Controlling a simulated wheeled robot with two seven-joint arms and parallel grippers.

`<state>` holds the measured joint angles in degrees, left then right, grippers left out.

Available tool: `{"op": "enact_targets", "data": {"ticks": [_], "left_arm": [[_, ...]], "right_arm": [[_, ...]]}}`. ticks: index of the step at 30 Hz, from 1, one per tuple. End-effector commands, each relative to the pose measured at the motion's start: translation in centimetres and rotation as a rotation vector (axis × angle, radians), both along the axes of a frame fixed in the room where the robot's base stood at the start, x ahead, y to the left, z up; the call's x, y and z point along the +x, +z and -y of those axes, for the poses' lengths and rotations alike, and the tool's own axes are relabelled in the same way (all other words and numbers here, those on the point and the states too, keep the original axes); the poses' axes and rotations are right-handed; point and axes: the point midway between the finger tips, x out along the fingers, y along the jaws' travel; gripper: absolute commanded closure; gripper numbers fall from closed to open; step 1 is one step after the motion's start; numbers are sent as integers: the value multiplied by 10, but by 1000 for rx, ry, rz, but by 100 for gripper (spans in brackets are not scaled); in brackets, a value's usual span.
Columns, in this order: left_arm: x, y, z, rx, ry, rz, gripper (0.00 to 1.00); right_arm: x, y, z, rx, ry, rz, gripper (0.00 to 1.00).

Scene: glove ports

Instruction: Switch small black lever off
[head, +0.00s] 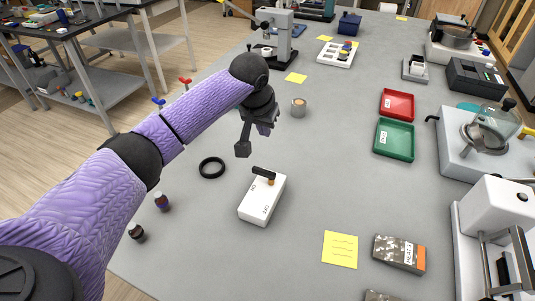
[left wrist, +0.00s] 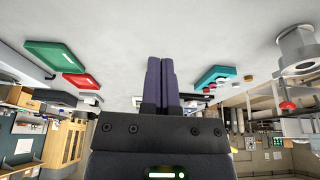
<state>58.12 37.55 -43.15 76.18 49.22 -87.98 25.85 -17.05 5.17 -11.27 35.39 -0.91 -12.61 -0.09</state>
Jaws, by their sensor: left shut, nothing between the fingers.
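A white switch box (head: 258,207) lies on the grey table in the head view. A small black lever (head: 263,173) sits at its far end on a brownish pivot, its free end pointing up and left. Small lettering shows on the box top; the mark near its near end seems to read OFF. My left gripper (head: 265,129) is shut and empty, in the air beyond the lever and apart from it. Its purple fingers (left wrist: 161,82) lie side by side in the left wrist view, where I cannot make out the box. My right gripper is out of view.
A black ring (head: 212,167) and two small bottles (head: 162,201) lie left of the box. A small round tin (head: 299,107) stands beyond it. A yellow note (head: 340,249) lies at front right. Green (head: 394,140) and red (head: 397,104) trays stand right; table between is clear.

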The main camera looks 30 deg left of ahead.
Motion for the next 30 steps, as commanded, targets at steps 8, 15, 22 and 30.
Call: {"op": "enact_targets", "data": {"ticks": [8,15,22,30], "left_arm": [[3,-10,1,0,-4,0,100],[18,-58,0,0,-3,-2,100],[33,-101,0,1,-4,-2,100],[-1,-93,1,4,-7,2,100]], "right_arm": [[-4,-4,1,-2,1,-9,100],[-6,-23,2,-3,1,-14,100],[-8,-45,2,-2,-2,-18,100],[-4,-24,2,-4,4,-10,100]]}}
